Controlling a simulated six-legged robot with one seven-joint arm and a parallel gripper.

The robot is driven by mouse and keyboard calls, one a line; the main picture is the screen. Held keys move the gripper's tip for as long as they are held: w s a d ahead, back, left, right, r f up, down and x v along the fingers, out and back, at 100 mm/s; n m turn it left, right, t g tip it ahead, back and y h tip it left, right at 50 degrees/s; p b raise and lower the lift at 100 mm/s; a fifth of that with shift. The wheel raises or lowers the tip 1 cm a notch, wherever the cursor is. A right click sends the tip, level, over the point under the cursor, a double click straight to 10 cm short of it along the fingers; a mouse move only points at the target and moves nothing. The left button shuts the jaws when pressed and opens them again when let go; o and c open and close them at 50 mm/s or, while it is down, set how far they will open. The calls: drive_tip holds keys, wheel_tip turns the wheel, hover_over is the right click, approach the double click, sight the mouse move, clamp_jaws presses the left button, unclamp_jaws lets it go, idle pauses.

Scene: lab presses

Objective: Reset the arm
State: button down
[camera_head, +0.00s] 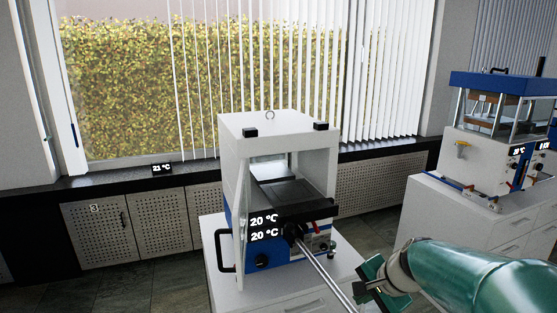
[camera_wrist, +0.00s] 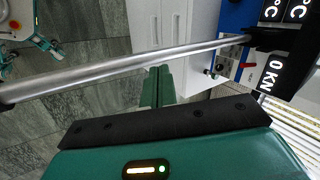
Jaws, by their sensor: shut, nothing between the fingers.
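My gripper (camera_wrist: 157,80) shows in the wrist view as two green fingers pressed together, shut and empty. A long metal lever rod (camera_wrist: 120,66) crosses that view just past the fingertips. I cannot tell whether they touch. In the head view my gripper (camera_head: 374,284) is at the lower right, close beside the lower end of the same rod (camera_head: 325,277). My green arm reaches in from the right edge. The rod runs up to the white press (camera_head: 262,124) with a blue front panel (camera_head: 284,246) reading 20 °C twice.
The press stands on a white cabinet (camera_head: 230,294). A second press with a blue top (camera_head: 500,82) stands on another white cabinet (camera_head: 440,205) at the right. A window sill (camera_head: 110,181) with a small 21 °C display (camera_head: 162,170) runs behind. Open floor (camera_head: 140,294) lies at the left.

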drive_tip(key=s+a+r+n+h, duration=0.1)
drive_tip(key=s+r+n, duration=0.2)
drive_tip(key=s, duration=0.6)
drive_tip(key=s+a+r+n+h, duration=0.2)
drive_tip(key=s+r+n, duration=0.1)
drive_tip(key=s+n, duration=0.5)
drive_tip(key=shift+s, duration=0.95)
drive_tip(key=shift+a, duration=0.1)
